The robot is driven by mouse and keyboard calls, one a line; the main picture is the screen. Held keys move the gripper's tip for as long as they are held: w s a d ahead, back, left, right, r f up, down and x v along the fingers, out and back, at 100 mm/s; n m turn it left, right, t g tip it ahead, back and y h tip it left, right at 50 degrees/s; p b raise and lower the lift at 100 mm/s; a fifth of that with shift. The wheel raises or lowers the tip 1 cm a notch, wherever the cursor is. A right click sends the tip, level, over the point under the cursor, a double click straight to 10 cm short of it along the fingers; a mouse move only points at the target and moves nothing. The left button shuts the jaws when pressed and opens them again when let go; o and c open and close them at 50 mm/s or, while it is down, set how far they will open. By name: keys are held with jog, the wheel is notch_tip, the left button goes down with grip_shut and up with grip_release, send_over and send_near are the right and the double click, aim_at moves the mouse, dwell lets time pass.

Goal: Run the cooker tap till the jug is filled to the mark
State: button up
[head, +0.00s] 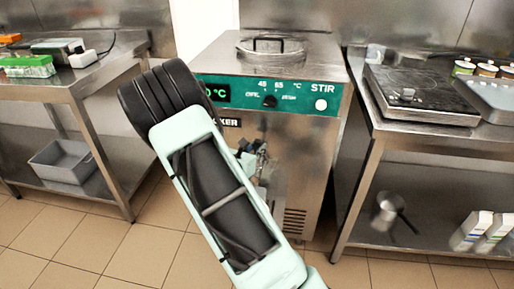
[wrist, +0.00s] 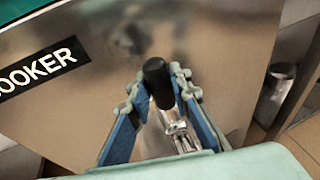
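The cooker (head: 330,150) is a steel cabinet with a green control panel, and its label also shows in the wrist view (wrist: 38,70). Its tap (wrist: 176,128) is a shiny metal fitting with a black knob (wrist: 157,82). My gripper (wrist: 158,84) has blue-padded fingers on either side of the knob. The fingers look spread, with space beside the metal fitting; contact with the knob is unclear. In the head view my arm covers much of the tap area. I cannot make out a jug under the tap, its mark or any water.
A steel pot-like vessel with a handle (head: 388,208) is on the lower shelf of the right table (head: 440,150). A hotplate (head: 415,95) stands on top. The left table (head: 75,85) holds green racks, with a grey bin (head: 62,162) below. Tiled floor lies in front.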

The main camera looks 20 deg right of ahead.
jog(key=o, duration=0.4)
jog(key=v, duration=1.2)
dwell(0.3)
